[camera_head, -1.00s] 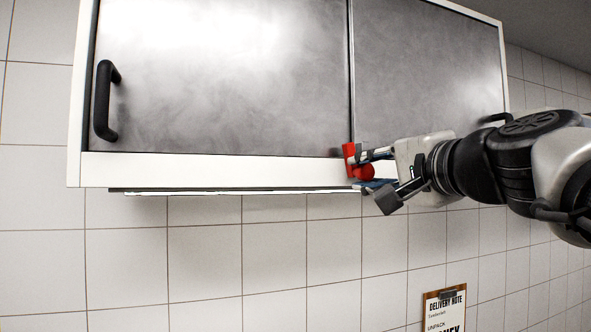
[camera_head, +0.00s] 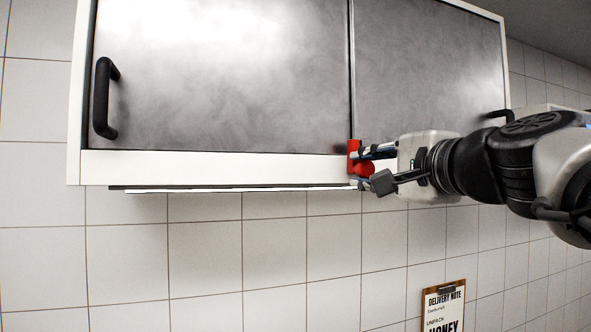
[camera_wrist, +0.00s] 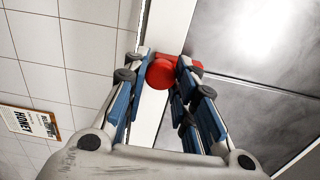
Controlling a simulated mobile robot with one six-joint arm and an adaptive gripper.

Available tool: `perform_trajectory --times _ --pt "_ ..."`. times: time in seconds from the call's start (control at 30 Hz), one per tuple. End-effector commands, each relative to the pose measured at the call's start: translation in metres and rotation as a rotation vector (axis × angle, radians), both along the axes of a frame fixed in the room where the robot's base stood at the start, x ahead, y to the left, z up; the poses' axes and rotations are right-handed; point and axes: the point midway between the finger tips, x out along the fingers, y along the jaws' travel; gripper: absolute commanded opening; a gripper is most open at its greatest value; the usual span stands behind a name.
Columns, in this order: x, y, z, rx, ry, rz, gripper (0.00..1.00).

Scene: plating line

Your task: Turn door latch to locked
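The red door latch (camera_head: 353,147) sits on the cabinet's white lower frame, at the seam between the two doors. Its bar looks roughly upright, with a rounded knob (camera_head: 366,170) at its lower right. My gripper (camera_head: 361,170) reaches in from the right, one finger above the knob and one below. In the wrist view the red knob (camera_wrist: 161,72) lies between the two blue-padded fingertips (camera_wrist: 163,66), which appear to touch its sides. Part of the latch bar is hidden behind the right finger there.
The cabinet has two grey doors (camera_head: 220,75) and a black handle (camera_head: 104,99) at the left. Another dark handle (camera_head: 494,117) is close to my arm at the right. A delivery note on a clipboard (camera_head: 443,308) hangs on the tiled wall below. The space under the cabinet is clear.

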Motion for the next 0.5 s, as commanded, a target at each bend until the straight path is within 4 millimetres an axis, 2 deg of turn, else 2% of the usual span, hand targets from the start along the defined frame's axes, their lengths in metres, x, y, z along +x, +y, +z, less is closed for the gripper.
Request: perform_trajectory --times 0.3,0.5 --pt "-0.0001 0.0000 0.0002 -0.001 0.000 0.000 0.46" --pt "0.0000 0.0000 0.0000 -0.001 0.000 0.000 0.46"
